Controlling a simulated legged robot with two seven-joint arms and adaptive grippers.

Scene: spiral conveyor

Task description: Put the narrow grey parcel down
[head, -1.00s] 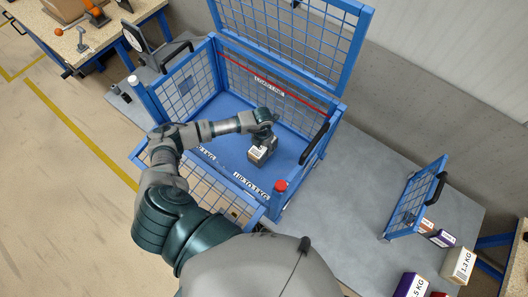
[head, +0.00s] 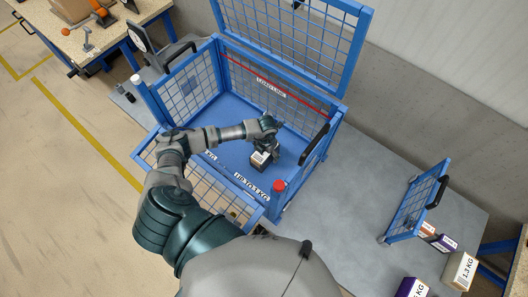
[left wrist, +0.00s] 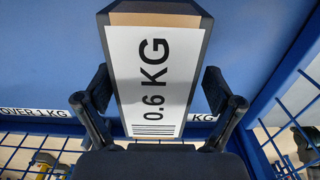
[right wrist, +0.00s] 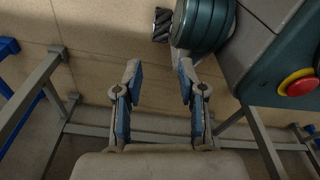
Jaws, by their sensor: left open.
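The narrow grey parcel (head: 260,159) is in the blue mesh cage, near the "UP TO 1 KG" label at its front. In the left wrist view the parcel (left wrist: 153,70) shows a white "0.6 KG" label. My left gripper (left wrist: 157,92) is open, with one finger on each side of the parcel and visible gaps between. In the head view my left gripper (head: 268,140) is just above and behind the parcel. The parcel appears to rest on the cage floor; its underside is hidden. My right gripper (right wrist: 158,82) is open and empty, away from the cage.
The blue cage floor (head: 232,112) is otherwise clear. Mesh walls surround it, with a raised panel (head: 300,35) behind and a red knob (head: 279,186) at the front right corner. Several labelled boxes, including a tan one (head: 460,270), stand at the lower right.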

